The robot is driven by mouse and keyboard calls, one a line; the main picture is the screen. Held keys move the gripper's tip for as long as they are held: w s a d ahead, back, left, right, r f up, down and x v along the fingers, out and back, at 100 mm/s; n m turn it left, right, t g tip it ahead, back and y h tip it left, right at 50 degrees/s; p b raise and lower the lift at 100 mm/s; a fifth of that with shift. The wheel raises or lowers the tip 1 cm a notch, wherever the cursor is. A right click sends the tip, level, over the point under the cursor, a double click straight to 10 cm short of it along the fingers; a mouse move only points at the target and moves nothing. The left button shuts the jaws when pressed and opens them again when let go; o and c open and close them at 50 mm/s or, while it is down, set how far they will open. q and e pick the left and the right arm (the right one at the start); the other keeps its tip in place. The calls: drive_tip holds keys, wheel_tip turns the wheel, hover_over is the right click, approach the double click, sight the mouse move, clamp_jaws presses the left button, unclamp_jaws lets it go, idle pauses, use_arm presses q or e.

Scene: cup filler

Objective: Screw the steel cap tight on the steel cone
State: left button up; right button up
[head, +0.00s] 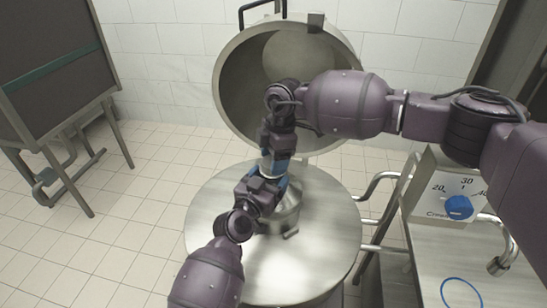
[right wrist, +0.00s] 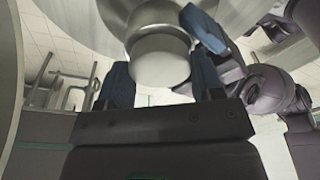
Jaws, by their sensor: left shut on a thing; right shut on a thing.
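The steel cone (head: 290,216) stands on the round steel top (head: 325,235) in the head view, its upper part mostly hidden by my grippers. The steel cap (right wrist: 160,60) is a short smooth cylinder between the blue fingers of my right gripper (right wrist: 162,78), in line with the wider steel behind it. In the head view my right gripper (head: 274,163) comes down from above and is shut on the cap. My left gripper (head: 271,188) reaches in just below it and is shut at the cone's neck. I cannot see whether a gap is left between cap and cone.
A large open steel vessel (head: 232,82) stands behind the round top. Bent steel pipes (head: 375,222) and a control panel with a blue knob (head: 458,207) are at the right. A blue ring (head: 461,293) lies at the lower right. A dark board on legs (head: 55,70) stands at the left.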

drive_tip(key=m, duration=0.5)
drive_tip(key=shift+s+f+t, duration=0.1)
drive_tip(key=shift+t, duration=0.3)
drive_tip(key=o, duration=0.9)
drive_tip(key=shift+d, duration=0.1)
drive_tip(key=shift+o, duration=0.2)
drive_tip(key=shift+r, duration=2.3)
drive_tip(key=shift+c, duration=0.4)
